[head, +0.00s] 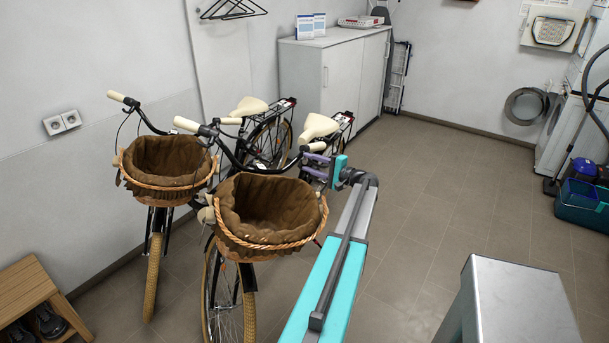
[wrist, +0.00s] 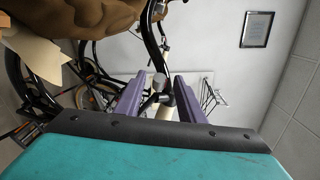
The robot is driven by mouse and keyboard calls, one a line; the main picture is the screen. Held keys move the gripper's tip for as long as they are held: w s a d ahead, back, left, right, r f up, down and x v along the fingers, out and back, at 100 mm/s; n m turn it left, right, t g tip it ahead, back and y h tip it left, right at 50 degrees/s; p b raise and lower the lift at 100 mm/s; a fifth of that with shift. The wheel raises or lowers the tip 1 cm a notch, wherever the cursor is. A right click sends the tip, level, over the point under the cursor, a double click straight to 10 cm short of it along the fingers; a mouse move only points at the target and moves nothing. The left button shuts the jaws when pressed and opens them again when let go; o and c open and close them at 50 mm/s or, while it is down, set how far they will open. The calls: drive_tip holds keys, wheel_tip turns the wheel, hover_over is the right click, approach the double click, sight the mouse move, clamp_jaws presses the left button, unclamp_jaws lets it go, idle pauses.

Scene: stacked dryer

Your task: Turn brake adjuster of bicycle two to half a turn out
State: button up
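Two black bicycles with wicker baskets stand side by side, a rear one (head: 152,262) and a nearer one (head: 209,289); no label shows which is bicycle two. My gripper (head: 315,170) is at the right side of the nearer bicycle's handlebar, by its cream grip. In the wrist view my gripper (wrist: 158,92) has its two purple fingers apart. A small pale cylindrical part (wrist: 158,82) and dark handlebar parts show in the gap, apparently beyond the fingertips; I cannot tell whether they touch. I cannot make out the brake adjuster for certain.
The nearer basket (head: 268,213) is just left of my arm. A wooden shoe bench (head: 28,285) stands at lower left, a grey metal-topped surface (head: 515,305) at lower right. A white cabinet (head: 337,75) is behind. The tiled floor (head: 450,190) to the right is clear.

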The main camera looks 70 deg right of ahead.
drive_tip(key=shift+s+f, duration=0.1)
drive_tip(key=shift+f, duration=0.05)
drive_tip(key=b+v, duration=0.4)
drive_tip(key=v, duration=0.9)
drive_tip(key=shift+s+a, duration=0.2)
drive_tip(key=shift+s, duration=0.1)
drive_tip(key=shift+f, duration=0.1)
